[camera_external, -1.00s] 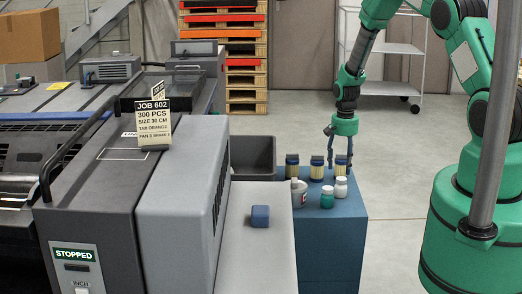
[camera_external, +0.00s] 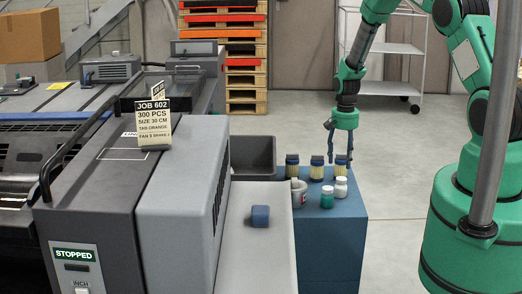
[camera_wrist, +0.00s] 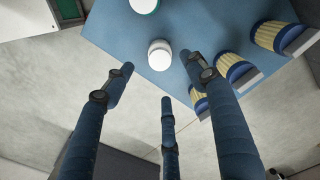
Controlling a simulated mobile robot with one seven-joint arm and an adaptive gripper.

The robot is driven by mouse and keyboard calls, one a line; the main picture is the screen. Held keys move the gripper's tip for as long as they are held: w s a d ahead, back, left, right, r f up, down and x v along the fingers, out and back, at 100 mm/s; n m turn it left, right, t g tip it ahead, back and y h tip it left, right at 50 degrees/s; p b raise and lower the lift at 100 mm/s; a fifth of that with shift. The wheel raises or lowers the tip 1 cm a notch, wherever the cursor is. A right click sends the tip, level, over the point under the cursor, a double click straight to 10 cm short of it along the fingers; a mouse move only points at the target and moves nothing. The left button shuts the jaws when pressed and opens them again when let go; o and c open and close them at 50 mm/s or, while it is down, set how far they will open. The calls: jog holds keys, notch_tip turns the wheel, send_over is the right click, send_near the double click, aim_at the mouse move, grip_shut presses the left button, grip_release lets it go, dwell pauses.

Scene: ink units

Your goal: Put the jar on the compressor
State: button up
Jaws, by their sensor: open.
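On the blue cabinet (camera_external: 335,235), a small white-lidded jar (camera_external: 340,189) stands at the right, beside a teal jar with a white lid (camera_external: 327,198). I cannot tell which container the task calls the jar. My gripper (camera_external: 340,156) is open and empty above the back right of the cabinet. In the wrist view the white-lidded jar (camera_wrist: 160,55) shows beyond the spread fingers (camera_wrist: 160,82), apart from them. A grey boxy unit (camera_external: 111,68) on the machine at the back left may be the compressor.
A dark bin (camera_external: 253,158) is behind.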

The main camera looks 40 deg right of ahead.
jog(key=s+a+r+n+t, duration=0.1)
jog(key=a+r, duration=0.3)
jog(key=r, duration=0.6)
jog(key=s+a+r+n, duration=0.15)
jog(key=a+r, duration=0.25)
jog(key=r, duration=0.7)
jog(key=s+a+r+n+t, duration=0.1)
jog(key=a+r, duration=0.3)
jog(key=r, duration=0.6)
jog(key=s+a+r+n+t, duration=0.1)
jog(key=s+a+r, duration=0.35)
jog(key=r, duration=0.25)
jog(key=s+a+r+n, duration=0.2)
jog(key=s+a+r, duration=0.25)
jog(key=r, duration=0.35)
jog(key=s+a+r+n+t, duration=0.1)
jog(key=s+a+r, duration=0.1)
jog(key=s, duration=0.6)
jog(key=s+a+r+n, duration=0.2)
jog(key=s+a+r, duration=0.1)
jog(key=s, duration=0.6)
jog(key=s+a+r+n+t, duration=0.1)
jog(key=s+a+r, duration=0.2)
jog(key=s, duration=0.5)
jog(key=shift+s+a+t, duration=0.25)
jog(key=shift+a+t, duration=0.05)
jog(key=shift+a, duration=0.3)
